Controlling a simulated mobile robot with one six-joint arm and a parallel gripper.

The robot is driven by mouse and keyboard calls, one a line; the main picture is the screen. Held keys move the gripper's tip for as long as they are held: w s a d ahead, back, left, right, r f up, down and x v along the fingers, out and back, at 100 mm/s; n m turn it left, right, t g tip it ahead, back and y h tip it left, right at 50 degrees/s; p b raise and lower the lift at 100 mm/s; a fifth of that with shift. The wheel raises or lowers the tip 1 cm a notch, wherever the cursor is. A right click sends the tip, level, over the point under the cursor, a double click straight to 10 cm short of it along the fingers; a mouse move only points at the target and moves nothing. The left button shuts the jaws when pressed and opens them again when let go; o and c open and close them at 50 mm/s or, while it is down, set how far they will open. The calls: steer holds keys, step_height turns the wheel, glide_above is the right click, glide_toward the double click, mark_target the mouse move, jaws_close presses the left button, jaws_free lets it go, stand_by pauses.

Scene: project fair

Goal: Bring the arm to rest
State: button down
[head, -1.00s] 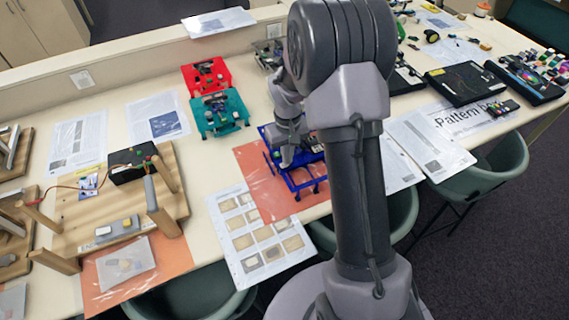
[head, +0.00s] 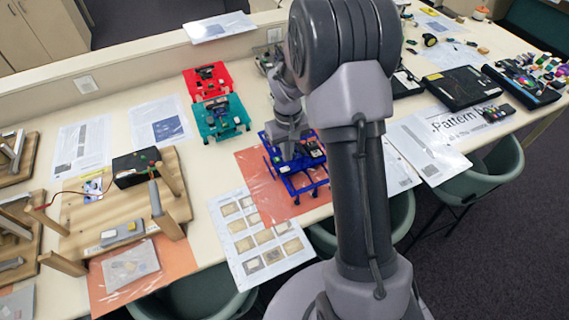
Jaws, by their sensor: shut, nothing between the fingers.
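My arm (head: 352,170) stands upright in the middle of the head view, bent over at the top. My gripper (head: 288,151) points down at the blue wheeled frame (head: 294,185), beside its left part. The gripper is small and partly blends with the arm; its fingers are shut with nothing seen between them. I cannot tell whether it touches the frame. The blue frame stands on an orange sheet (head: 256,190), and my arm hides part of its right side.
A teal kit (head: 221,118) and a red kit (head: 207,82) stand left of the gripper. A wooden rig (head: 120,205) is farther left. A sheet of pictures (head: 262,240) lies in front. Black trays (head: 462,87) are at right. Green chairs (head: 480,177) line the front edge.

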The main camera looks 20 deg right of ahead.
step_height(320, 180, up, 2)
steer(key=shift+r+p, duration=0.2)
steer(key=shift+p, duration=0.4)
steer(key=s+a+r+m+t+b, duration=0.2)
steer(key=s+a+r+t+b, duration=0.1)
steer(key=s+a+r+b, duration=0.5)
steer(key=s+a+m+t+y+b, duration=0.1)
steer(key=s+a+b, duration=0.2)
steer(key=s, duration=0.4)
steer(key=s+a+m+t+y+b, duration=0.1)
steer(key=s+b, duration=0.3)
steer(key=s, duration=0.4)
steer(key=shift+s+a+f+t+b, duration=0.2)
steer(key=shift+a+t+b, duration=0.2)
steer(key=shift+a, duration=0.5)
